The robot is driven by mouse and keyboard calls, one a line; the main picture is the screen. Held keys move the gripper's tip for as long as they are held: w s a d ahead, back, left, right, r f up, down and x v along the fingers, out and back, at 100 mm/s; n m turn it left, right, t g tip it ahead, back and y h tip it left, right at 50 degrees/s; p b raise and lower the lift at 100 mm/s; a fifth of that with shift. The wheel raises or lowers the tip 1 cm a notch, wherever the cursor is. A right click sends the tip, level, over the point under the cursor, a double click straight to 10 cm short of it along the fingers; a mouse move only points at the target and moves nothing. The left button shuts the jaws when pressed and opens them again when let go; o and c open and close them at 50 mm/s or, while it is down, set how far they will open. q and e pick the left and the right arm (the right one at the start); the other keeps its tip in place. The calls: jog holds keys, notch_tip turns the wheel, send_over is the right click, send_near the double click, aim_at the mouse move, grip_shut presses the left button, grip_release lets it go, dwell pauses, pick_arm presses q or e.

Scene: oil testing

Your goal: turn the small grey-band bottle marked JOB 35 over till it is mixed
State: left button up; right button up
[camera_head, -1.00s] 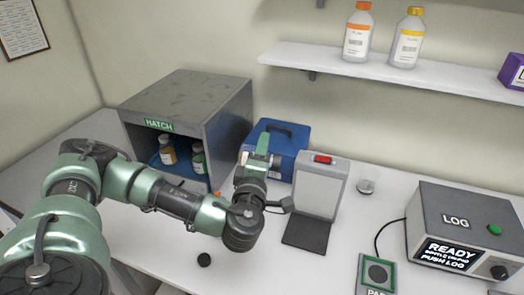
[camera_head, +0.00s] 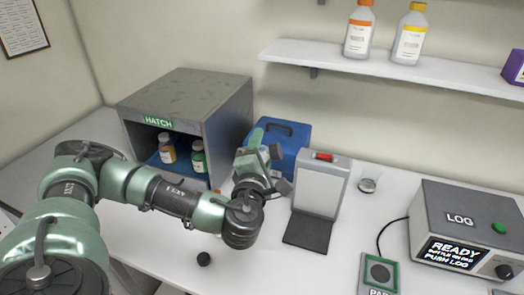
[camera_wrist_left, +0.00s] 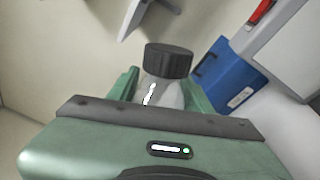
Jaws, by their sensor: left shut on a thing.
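The left wrist view shows a small clear-grey bottle with a black ribbed cap (camera_wrist_left: 168,60) between the green fingers of my left gripper (camera_wrist_left: 160,95). The gripper is shut on its body, and the cap points out past the fingers. Its label and band are mostly hidden, so I cannot read JOB 35. In the head view my left gripper (camera_head: 258,150) is raised in front of the blue case, and its fingers and wrist mostly hide the bottle. My right gripper is not in view.
The grey hatch box (camera_head: 185,100) holds an orange-band bottle (camera_head: 167,153) and a green-band bottle (camera_head: 198,160). The blue case (camera_head: 292,140), a grey stand with a red top part (camera_head: 318,190), a small glass (camera_head: 368,185) and the LOG box (camera_head: 465,230) stand close by.

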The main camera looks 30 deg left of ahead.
pick_arm(q)
jog(key=n+b, duration=0.2)
jog(key=n, duration=0.5)
jog(key=shift+b, duration=0.3)
jog(key=n+b, duration=0.3)
jog(key=n, duration=0.4)
